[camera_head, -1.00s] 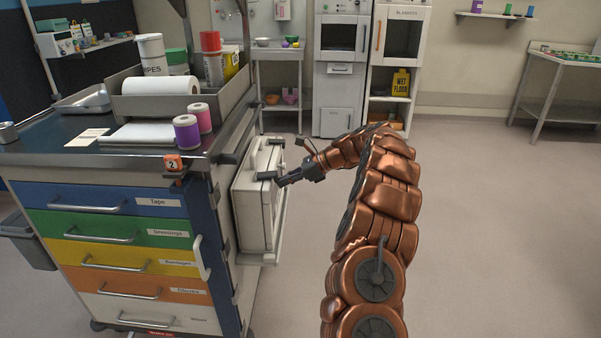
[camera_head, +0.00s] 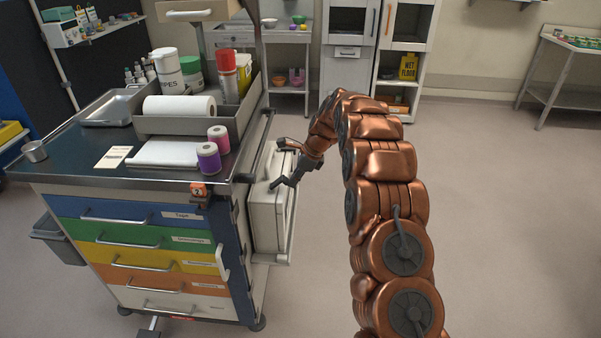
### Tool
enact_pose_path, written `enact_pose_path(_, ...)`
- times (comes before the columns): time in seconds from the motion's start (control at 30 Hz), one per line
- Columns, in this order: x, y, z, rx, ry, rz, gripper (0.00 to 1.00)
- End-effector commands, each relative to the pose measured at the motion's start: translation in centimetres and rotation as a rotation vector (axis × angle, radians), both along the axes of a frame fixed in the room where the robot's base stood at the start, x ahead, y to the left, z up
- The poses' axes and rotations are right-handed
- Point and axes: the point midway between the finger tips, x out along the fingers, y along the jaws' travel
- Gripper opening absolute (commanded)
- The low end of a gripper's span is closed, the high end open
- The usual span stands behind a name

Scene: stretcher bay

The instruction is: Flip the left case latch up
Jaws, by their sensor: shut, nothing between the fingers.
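A pale hard case (camera_head: 267,219) stands upright on a side shelf of the drawer cart. My gripper (camera_head: 276,184) is at the case's upper right side, its dark fingers pointing down and to the left. The fingers look shut, with nothing seen between them. They overlap the case's top edge in the picture; I cannot tell whether they touch it. The left latch cannot be made out clearly; it is small, dark and partly behind or beside the fingers, so its position is unclear.
The drawer cart (camera_head: 141,246) fills the left, with purple (camera_head: 208,157) and pink (camera_head: 218,139) rolls near its right edge. An orange number tag (camera_head: 198,189) sits at its front corner. The floor (camera_head: 500,220) to the right is clear.

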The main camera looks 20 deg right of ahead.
Motion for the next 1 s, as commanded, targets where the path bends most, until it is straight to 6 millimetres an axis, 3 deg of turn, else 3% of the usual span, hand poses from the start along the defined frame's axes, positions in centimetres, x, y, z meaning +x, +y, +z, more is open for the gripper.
enact_pose_path(0.03,0.1,0.2,0.9,-0.030,0.012,0.004,0.00)
enact_pose_path(0.2,0.3,0.6,1.2,-0.128,0.052,0.002,0.00)
enact_pose_path(0.47,0.2,0.5,0.9,-0.120,0.050,-0.001,0.00)
enact_pose_path(1.0,0.3,0.5,2.6,-0.119,0.047,-0.001,0.00)
